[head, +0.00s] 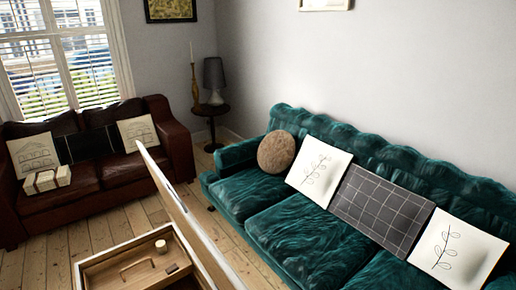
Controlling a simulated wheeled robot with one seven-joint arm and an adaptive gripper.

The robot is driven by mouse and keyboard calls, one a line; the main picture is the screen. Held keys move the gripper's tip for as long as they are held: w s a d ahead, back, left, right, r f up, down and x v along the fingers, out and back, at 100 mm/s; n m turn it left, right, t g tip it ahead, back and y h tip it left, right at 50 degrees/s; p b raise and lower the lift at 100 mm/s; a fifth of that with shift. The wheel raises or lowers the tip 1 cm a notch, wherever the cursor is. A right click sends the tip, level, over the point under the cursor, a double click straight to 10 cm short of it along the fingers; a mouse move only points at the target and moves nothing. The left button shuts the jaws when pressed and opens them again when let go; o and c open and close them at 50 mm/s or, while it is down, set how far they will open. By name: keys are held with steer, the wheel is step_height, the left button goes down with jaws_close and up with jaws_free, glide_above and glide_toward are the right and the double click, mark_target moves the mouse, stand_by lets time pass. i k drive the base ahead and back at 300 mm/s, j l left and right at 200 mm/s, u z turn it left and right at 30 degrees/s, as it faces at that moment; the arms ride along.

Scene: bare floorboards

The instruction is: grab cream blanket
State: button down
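A small cream bundle (47,179) with darker bands lies on the seat of the brown leather sofa at the left. It looks like the folded cream blanket, but it is too small in view to be sure. It rests in front of a cream cushion (33,155) with a line drawing. My gripper is not in view, so its place relative to the bundle cannot be told.
A wooden tray-like surface (100,270) with a small round candle (161,246) and a tall pale panel (185,215) stand in the foreground. A green sofa (300,225) fills the right. Bare floorboards (120,224) show between the sofas. A side table (211,110) stands behind.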

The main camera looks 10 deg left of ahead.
mark_target(41, 182)
steer(key=u, duration=2.05)
steer(key=j+u, duration=0.15)
steer(key=u, duration=0.3)
steer(key=k+j+u, duration=0.1)
steer(key=u, duration=0.4)
steer(key=j+u, duration=0.25)
steer(key=u, duration=0.2)
steer(key=j+u, duration=0.15)
steer(key=u, duration=0.35)
steer(key=i+j, duration=0.65)
steer(key=i+j+u, duration=0.1)
steer(key=i+j, duration=0.5)
steer(key=i, duration=0.15)
steer(key=i+l+z, duration=0.15)
steer(key=i+z, duration=0.5)
steer(key=z, duration=0.15)
steer(key=i+z, duration=0.35)
steer(key=i+j+z, duration=0.2)
steer(key=z, duration=0.2)
steer(key=i+l+z, duration=0.2)
steer(key=i+z, duration=0.2)
steer(key=i, duration=0.6)
steer(key=i+j+z, duration=0.1)
steer(key=i+z, duration=0.3)
steer(key=i, duration=0.6)
